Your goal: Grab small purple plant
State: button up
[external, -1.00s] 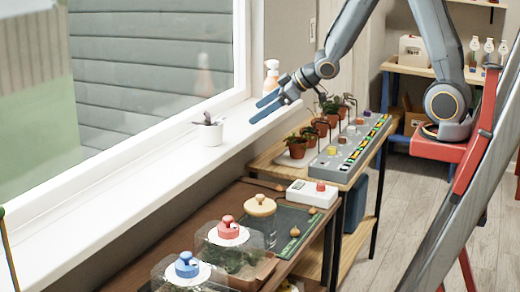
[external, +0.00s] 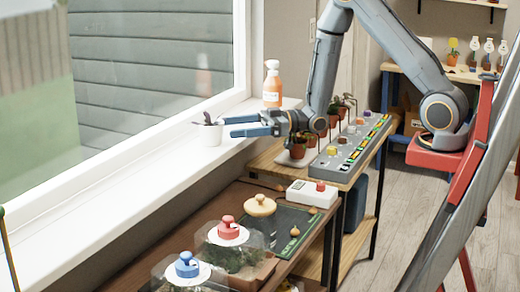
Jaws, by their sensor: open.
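A small plant with dark purplish leaves (external: 207,119) sits in a white pot (external: 211,136) on the windowsill. It is upright, and its details are too small to make out. My gripper (external: 231,127) is open, with its blue fingers level and pointing left at the pot. The fingertips are just right of the pot at about its upper part; I cannot tell whether they touch it. Nothing shows between the fingers.
An orange spray bottle (external: 272,86) stands on the sill behind my gripper. Potted plants (external: 302,146) and a grey panel (external: 345,148) are on the wooden table, partly behind my arm. The near sill is clear.

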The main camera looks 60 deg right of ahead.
aim_at(211, 128)
jog(key=x, duration=0.2)
jog(key=p+x, duration=0.1)
jog(key=x, duration=0.1)
jog(key=p+x, duration=0.1)
jog(key=x, duration=0.1)
jog(key=shift+a+r, duration=0.15)
jog(key=shift+r, duration=0.15)
jog(key=shift+w+a+p, duration=0.3)
jog(key=shift+w+a, duration=0.1)
jog(key=shift+w, duration=0.05)
jog(key=c, duration=1.3)
